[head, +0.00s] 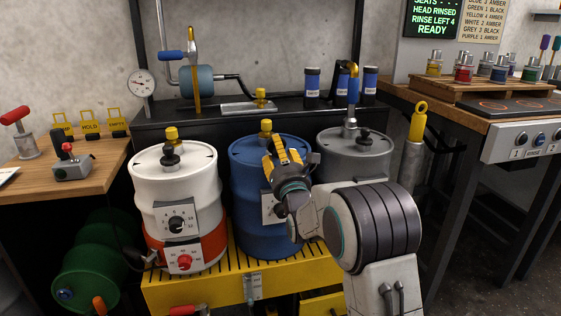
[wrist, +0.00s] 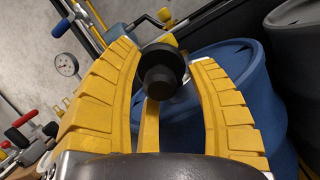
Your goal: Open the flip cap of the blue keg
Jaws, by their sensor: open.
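The blue keg (head: 247,205) stands upright in the middle of the row on the yellow platform. Its lid carries a yellow cap (head: 266,128) toward the back. My gripper (head: 282,154) is over the front of the lid and hides part of it. In the wrist view my gripper (wrist: 165,58) has its yellow fingers spread. A black cap (wrist: 160,74) shows between them, with gaps at both sides. The blue keg (wrist: 232,75) lies behind the fingers there. I cannot tell whether the black cap is raised or closed.
A white keg (head: 180,190) stands close on the left and a grey keg (head: 365,160) with a tap close on the right. The yellow platform (head: 185,292) runs below. A black shelf (head: 215,120) with a pump stands behind.

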